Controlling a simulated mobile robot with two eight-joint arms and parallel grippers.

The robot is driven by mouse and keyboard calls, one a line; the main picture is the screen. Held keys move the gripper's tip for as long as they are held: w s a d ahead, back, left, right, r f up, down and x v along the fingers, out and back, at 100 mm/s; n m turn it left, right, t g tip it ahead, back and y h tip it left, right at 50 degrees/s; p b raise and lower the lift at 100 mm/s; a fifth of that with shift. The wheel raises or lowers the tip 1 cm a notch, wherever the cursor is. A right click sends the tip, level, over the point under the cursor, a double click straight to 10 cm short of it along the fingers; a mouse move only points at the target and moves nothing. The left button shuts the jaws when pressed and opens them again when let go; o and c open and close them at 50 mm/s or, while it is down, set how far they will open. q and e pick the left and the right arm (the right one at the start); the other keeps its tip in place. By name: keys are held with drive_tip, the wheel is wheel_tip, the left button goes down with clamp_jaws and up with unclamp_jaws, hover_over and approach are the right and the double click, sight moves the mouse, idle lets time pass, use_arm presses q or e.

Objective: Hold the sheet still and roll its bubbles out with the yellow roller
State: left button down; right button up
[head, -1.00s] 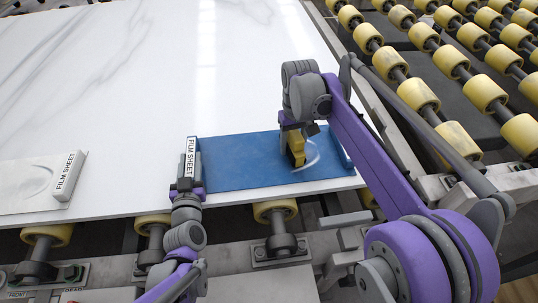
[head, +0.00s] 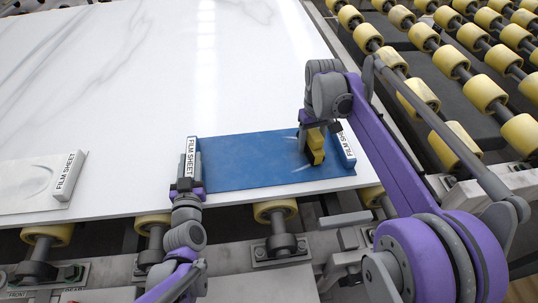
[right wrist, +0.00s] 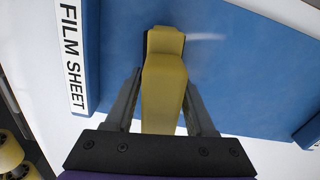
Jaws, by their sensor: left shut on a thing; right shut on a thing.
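The blue film sheet (head: 235,163) lies flat near the slab's front edge, with a white FILM SHEET strip at each end. My left gripper (head: 187,182) is shut on the sheet's left end strip (head: 191,157). My right gripper (head: 311,128) is shut on the yellow roller (head: 316,148), which is over the sheet close to its right end strip (head: 342,147). In the right wrist view the roller (right wrist: 164,90) stands between the fingers, over the blue surface. A faint pale streak (right wrist: 207,36) shows beside its head. Whether it touches the sheet is hard to tell.
A pale sheet (head: 30,188) with its own FILM SHEET strip lies at the left on the white marbled slab (head: 120,80). Yellow conveyor rollers (head: 480,92) fill the right and show below the slab's front edge. The slab behind the blue sheet is clear.

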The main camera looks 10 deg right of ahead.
sight(227, 166)
drive_tip(key=shift+s+r, duration=0.1)
drive_tip(key=shift+s, duration=0.75)
drive_tip(key=shift+w+a+f, duration=0.1)
drive_tip(key=shift+w+a, duration=0.05)
drive_tip(key=shift+a, duration=2.1)
drive_tip(key=shift+w+a+f, duration=0.1)
drive_tip(key=shift+w+a, duration=0.05)
drive_tip(key=shift+a, duration=2.05)
drive_tip(key=shift+w+a+r, duration=0.1)
drive_tip(key=shift+a, duration=1)
drive_tip(key=shift+w+a+r, duration=0.1)
drive_tip(key=shift+a, duration=1)
drive_tip(key=shift+w+a+f, duration=0.1)
drive_tip(key=shift+a+f, duration=0.05)
drive_tip(key=shift+a, duration=1.15)
drive_tip(key=shift+w+a, duration=0.1)
drive_tip(key=shift+a, duration=2.75)
drive_tip(key=shift+w+a, duration=0.15)
drive_tip(key=shift+a, duration=1.05)
